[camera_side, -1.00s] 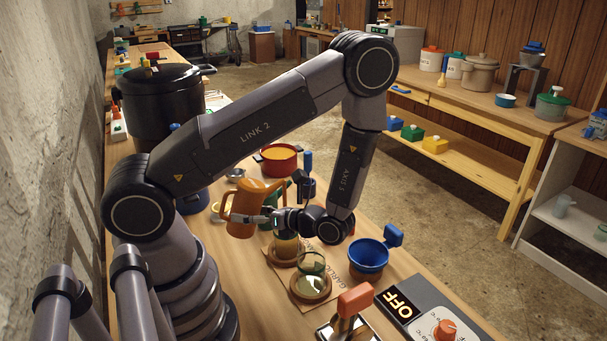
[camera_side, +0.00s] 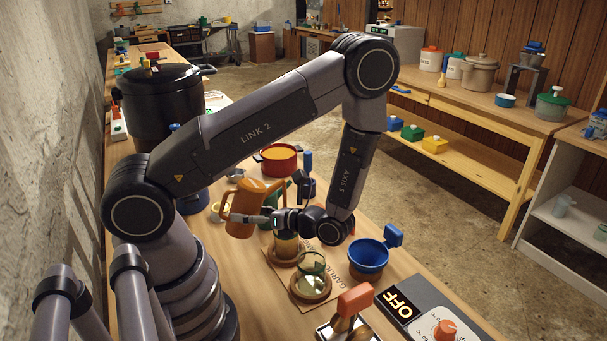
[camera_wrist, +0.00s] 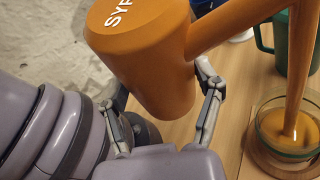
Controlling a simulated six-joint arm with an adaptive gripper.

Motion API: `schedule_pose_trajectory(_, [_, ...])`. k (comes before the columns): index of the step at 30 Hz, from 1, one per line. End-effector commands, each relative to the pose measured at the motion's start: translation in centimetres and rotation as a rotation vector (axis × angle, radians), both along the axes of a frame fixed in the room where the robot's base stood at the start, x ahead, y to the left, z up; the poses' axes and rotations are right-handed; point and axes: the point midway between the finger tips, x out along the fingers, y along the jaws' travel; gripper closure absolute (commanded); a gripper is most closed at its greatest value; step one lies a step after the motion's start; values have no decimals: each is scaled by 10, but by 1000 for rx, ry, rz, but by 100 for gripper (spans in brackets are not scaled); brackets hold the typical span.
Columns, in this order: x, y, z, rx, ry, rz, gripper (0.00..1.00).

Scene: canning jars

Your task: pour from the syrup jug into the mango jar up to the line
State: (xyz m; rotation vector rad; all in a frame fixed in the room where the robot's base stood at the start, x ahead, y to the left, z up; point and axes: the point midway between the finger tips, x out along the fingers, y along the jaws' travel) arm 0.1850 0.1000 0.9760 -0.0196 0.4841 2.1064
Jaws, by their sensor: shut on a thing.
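The orange syrup jug (camera_side: 243,208), partly lettered "SYR", is held above the board and tilted with its spout to the right. It also fills the upper middle of the wrist view (camera_wrist: 145,50). My gripper (camera_side: 268,219) is shut on the jug, with a finger on each side of its body in the wrist view (camera_wrist: 165,120). An orange-brown stream (camera_wrist: 299,65) falls into a glass jar (camera_wrist: 268,125) holding some amber liquid. In the side view, the rear jar (camera_side: 286,249) holds amber contents, and the front jar (camera_side: 312,263) looks clear. The mango label and fill line are not readable.
Both jars stand on round wooden coasters on a lettered board (camera_side: 335,272). A green mug (camera_wrist: 276,48) is close behind the jar. A red pot (camera_side: 280,160) and a panel reading OFF (camera_side: 400,304) are nearby.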

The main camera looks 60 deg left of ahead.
Motion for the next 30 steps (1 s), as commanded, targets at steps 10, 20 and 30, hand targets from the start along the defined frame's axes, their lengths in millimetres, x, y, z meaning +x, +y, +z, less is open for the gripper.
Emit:
schedule_pose_trajectory(10, [-1,0,0,1,19,0,75])
schedule_pose_trajectory(20, [-2,0,0,-1,41,0,75])
schedule_pose_trajectory(30, [-2,0,0,-1,54,0,75])
